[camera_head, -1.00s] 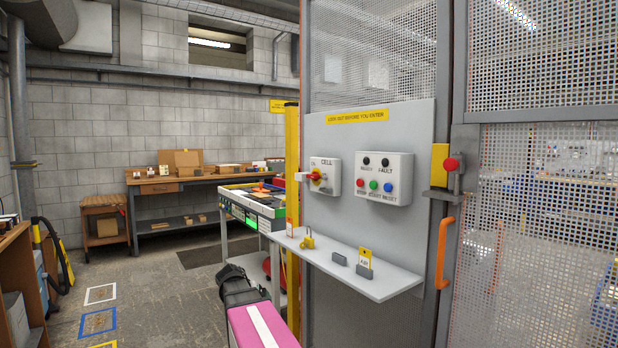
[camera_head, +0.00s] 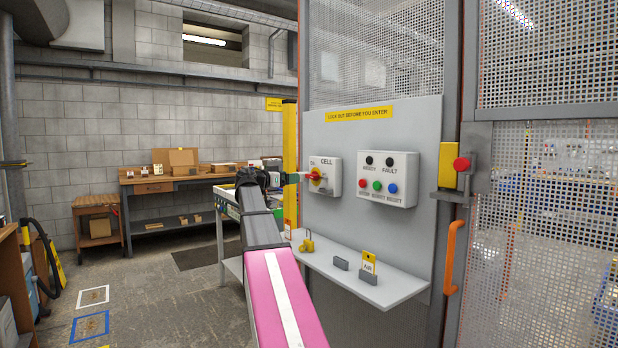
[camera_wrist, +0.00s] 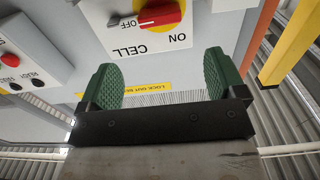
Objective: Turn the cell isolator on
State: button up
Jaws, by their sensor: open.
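The cell isolator (camera_head: 323,177) is a pale box with a red handle on a yellow disc, on the grey panel. In the wrist view its red handle (camera_wrist: 162,16) shows at the top edge, lying roughly sideways, its white-marked end towards the OFF lettering. The ON and CELL lettering is also readable, upside down. My gripper (camera_wrist: 162,76) is open and empty, its green fingertips apart, with the handle beyond them. In the head view my gripper (camera_head: 286,178) is just left of the isolator, its fingertips small and partly unclear.
A button box (camera_head: 387,179) is right of the isolator. Below, a shelf (camera_head: 395,289) juts out with a yellow padlock (camera_head: 307,246) and an AIR tag (camera_head: 368,261). A yellow post (camera_head: 290,115) stands left of the panel. A mesh door with an orange handle (camera_head: 451,257) is right.

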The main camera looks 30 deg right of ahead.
aim_at(309, 175)
jog(key=d, duration=1)
jog(key=shift+w+d+f, duration=0.1)
jog(key=shift+w+d, duration=0.1)
jog(key=shift+w, duration=0.2)
jog(key=c, duration=0.9)
